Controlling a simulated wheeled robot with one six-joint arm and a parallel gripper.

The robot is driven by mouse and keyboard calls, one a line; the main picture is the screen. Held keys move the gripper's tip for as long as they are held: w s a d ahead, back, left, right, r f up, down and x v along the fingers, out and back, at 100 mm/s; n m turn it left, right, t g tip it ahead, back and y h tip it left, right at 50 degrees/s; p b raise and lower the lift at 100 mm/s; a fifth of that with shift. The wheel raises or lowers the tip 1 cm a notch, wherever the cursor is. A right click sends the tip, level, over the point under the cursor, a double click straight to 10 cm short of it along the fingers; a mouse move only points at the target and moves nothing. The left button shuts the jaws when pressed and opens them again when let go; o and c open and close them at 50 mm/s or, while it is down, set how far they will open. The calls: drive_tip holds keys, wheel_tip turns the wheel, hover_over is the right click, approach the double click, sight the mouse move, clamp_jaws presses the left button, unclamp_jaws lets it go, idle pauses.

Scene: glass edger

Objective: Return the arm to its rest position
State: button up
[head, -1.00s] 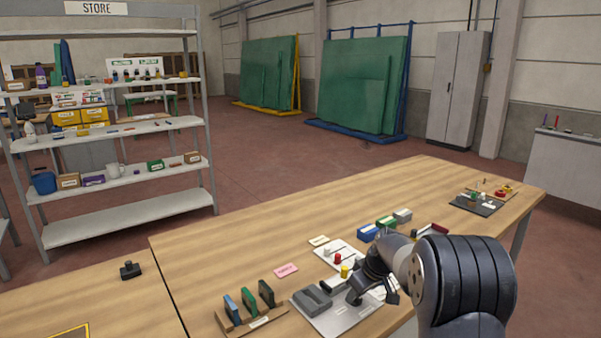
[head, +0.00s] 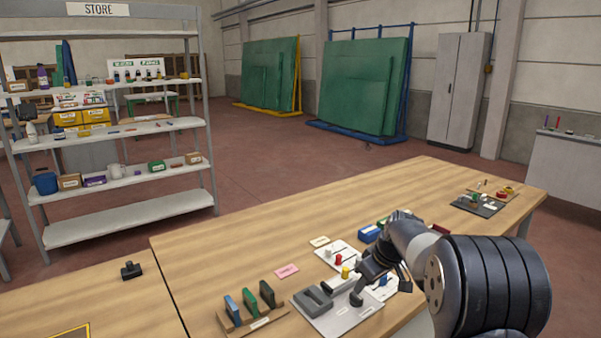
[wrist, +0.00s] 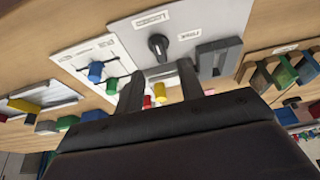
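My gripper (head: 383,284) is above the front part of the work table (head: 235,250), over small panels. In the wrist view its two fingers (wrist: 158,84) stand apart with nothing held between them. A black knob (head: 357,298) stands on a grey plate (head: 335,320), just left of the gripper and apart from it. The knob also shows in the wrist view (wrist: 158,45), beyond the fingertips. My arm reaches in from the lower right and hides part of the table.
A grey slotted block (head: 312,299) shares the plate. A white panel with red and yellow pegs (head: 338,258) lies behind it. A wooden rack (head: 255,323) holds upright blocks at left. Coloured boxes (head: 369,233) stand behind the arm. The table's far middle is clear.

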sight(358, 297)
drive_tip(key=x, duration=0.6)
drive_tip(key=shift+f, duration=0.2)
drive_tip(key=shift+a+r+m+p, duration=0.1)
drive_tip(key=shift+r+m+p, duration=0.2)
drive_tip(key=shift+p, duration=0.3)
drive_tip(key=shift+m+h+p, duration=0.4)
drive_tip(key=shift+m+p, duration=0.15)
drive_tip(key=shift+m, duration=0.15)
drive_tip(key=shift+a+f+m+t+h+p, duration=0.15)
drive_tip(key=shift+m+h+p, duration=0.25)
drive_tip(key=shift+m+p, duration=0.55)
drive_tip(key=shift+d+r+m+t+h+p, duration=0.1)
drive_tip(key=shift+m+t+h+p, duration=0.25)
drive_tip(key=shift+m+p, duration=0.6)
drive_tip(key=shift+a+f+m+h, duration=0.1)
drive_tip(key=shift+m+h, duration=0.3)
drive_tip(key=shift+m, duration=0.6)
drive_tip(key=shift+a+m+h, duration=0.1)
drive_tip(key=shift+m+h, duration=0.25)
drive_tip(key=shift+m, duration=0.65)
drive_tip(key=shift+r, duration=0.25)
drive_tip(key=d+v, duration=0.1)
drive_tip(key=v, duration=0.9)
drive_tip(key=shift+a+b, duration=0.35)
drive_tip(key=shift+a, duration=0.1)
